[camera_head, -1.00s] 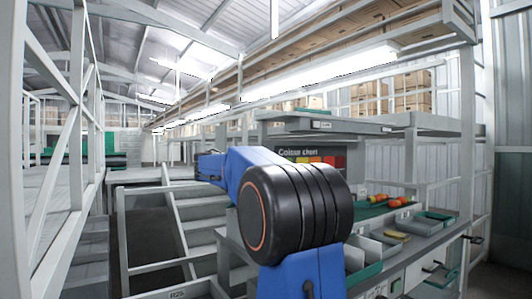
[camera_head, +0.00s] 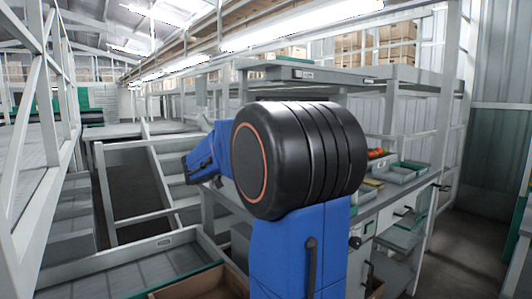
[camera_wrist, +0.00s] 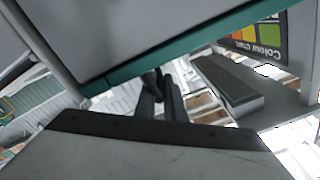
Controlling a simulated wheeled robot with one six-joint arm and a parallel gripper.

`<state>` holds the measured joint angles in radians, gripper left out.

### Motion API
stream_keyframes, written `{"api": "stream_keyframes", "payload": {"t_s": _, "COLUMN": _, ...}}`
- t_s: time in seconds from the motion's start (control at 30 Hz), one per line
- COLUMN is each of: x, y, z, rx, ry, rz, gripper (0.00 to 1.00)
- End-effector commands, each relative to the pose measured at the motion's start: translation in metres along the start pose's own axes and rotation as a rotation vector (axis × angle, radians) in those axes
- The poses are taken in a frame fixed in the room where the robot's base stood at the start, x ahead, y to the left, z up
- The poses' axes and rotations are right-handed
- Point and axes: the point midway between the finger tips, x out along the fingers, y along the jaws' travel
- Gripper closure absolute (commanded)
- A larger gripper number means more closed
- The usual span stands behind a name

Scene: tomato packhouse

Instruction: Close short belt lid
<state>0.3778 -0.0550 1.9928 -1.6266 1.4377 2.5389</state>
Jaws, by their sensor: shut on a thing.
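In the wrist view a large grey panel (camera_wrist: 130,30) with a teal edge fills the top; it looks like the lid, though I cannot be sure. My gripper (camera_wrist: 155,82) shows as dark fingers close together at the panel's teal edge. They are shut, seemingly on that edge; the contact itself is hard to see. In the head view my own arm covers the middle and hides the gripper.
A colour chart (camera_wrist: 262,35) appears upside down in the wrist view. Small grey trays (camera_head: 400,172) stand on the bench right of my arm. A brown box (camera_head: 215,284) is at the bottom. Grey railings (camera_head: 40,150) rise at the left. Bare floor shows at the right.

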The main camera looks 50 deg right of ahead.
Motion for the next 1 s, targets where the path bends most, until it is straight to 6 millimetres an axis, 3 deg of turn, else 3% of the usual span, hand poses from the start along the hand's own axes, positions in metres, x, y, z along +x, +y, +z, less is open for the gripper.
{"api": "stream_keyframes", "payload": {"t_s": 0.37, "x": 0.000, "y": 0.006, "z": 0.007, "rx": -0.011, "ry": -0.005, "rz": 0.010, "gripper": 1.00}}
{"api": "stream_keyframes", "payload": {"t_s": 0.4, "x": 0.000, "y": 0.007, "z": 0.007, "rx": -0.011, "ry": -0.006, "rz": 0.010, "gripper": 0.84}}
{"api": "stream_keyframes", "payload": {"t_s": 0.47, "x": 0.000, "y": 0.006, "z": 0.006, "rx": -0.011, "ry": -0.005, "rz": 0.010, "gripper": 0.72}}
{"api": "stream_keyframes", "payload": {"t_s": 0.8, "x": -0.002, "y": 0.004, "z": 0.004, "rx": -0.006, "ry": -0.003, "rz": 0.005, "gripper": 0.72}}
{"api": "stream_keyframes", "payload": {"t_s": 1.0, "x": -0.020, "y": 0.003, "z": 0.004, "rx": -0.006, "ry": -0.004, "rz": 0.002, "gripper": 0.72}}
